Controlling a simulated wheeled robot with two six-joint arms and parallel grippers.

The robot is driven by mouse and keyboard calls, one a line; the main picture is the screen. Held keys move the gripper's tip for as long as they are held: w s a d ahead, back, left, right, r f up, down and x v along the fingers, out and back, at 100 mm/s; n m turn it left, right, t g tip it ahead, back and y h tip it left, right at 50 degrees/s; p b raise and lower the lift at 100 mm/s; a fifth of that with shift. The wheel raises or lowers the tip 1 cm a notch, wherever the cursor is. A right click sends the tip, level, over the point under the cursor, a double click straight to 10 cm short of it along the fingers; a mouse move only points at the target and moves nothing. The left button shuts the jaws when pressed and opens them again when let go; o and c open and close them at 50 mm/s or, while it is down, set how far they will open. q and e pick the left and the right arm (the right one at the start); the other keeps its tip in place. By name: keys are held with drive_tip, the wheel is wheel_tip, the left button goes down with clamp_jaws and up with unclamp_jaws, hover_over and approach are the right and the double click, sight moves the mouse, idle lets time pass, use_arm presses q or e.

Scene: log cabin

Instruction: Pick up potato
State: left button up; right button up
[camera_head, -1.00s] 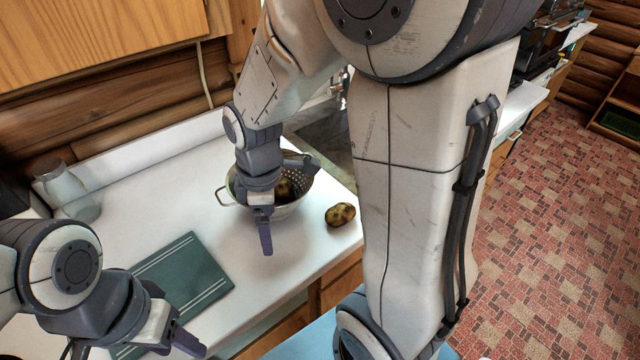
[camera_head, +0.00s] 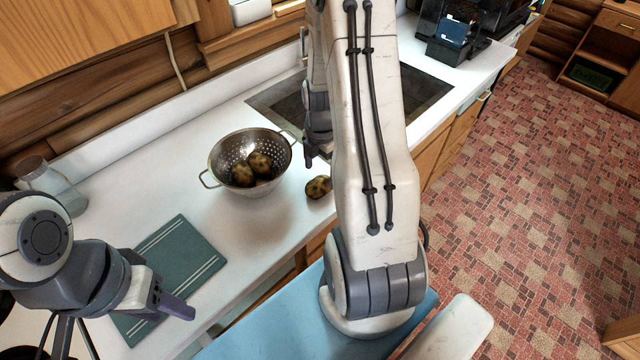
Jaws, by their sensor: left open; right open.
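A brown potato (camera_head: 318,187) lies on the white counter (camera_head: 150,170), right of the colander and near the counter's front edge. A metal colander (camera_head: 222,158) with two handles holds two more potatoes (camera_head: 259,163). My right gripper (camera_head: 311,158) is just above and behind the loose potato, close to the sink; part of it is hidden by my own arm. It is open and holds nothing that I can see. My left gripper (camera_head: 165,300) is open and empty at the lower left, over the front of the cutting board.
A green cutting board (camera_head: 185,255) lies left of the colander. A glass jar (camera_head: 50,185) stands at the far left. A sink (camera_head: 425,90) is set into the counter behind my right arm. Dark appliances (camera_head: 460,35) stand farther back.

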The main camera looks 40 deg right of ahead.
sight(320, 181)
wheel_tip(320, 181, down, 4)
drive_tip(key=shift+a+f+p, duration=0.15)
drive_tip(key=shift+f+p, duration=0.1)
drive_tip(key=shift+p, duration=0.7)
drive_tip(key=shift+w+f, duration=0.1)
drive_tip(key=shift+f, duration=0.3)
drive_tip(key=c, duration=1.4)
drive_tip(key=shift+r, duration=0.15)
